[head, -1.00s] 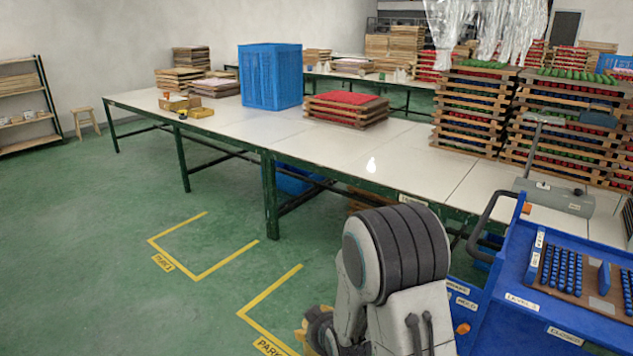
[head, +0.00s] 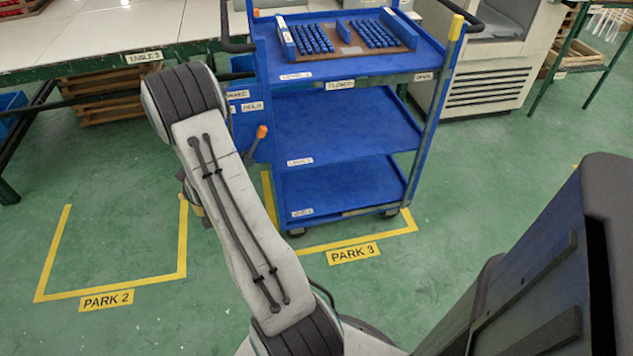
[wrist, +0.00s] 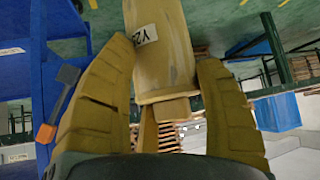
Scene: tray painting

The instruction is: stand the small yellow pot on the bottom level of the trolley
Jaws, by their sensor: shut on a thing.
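A small yellow pot (wrist: 165,65) with a white label shows in the wrist view. My gripper (wrist: 164,52) is shut on it, with one finger along each side. The blue trolley (head: 292,119) stands in the middle of the head view. Its bottom level (head: 345,186) is the lowest blue shelf, and its visible part is bare. My arm is left of the trolley. In the wrist view the trolley's blue side (wrist: 62,50) is at the left.
A tray of blue pieces (head: 347,48) sits on the trolley's top level. The middle level (head: 340,125) looks bare. An orange-tipped lever (head: 261,132) sticks out at the trolley's left. A table (head: 100,40) stands at the upper left. Marked floor by PARK 2 (head: 107,300) is clear.

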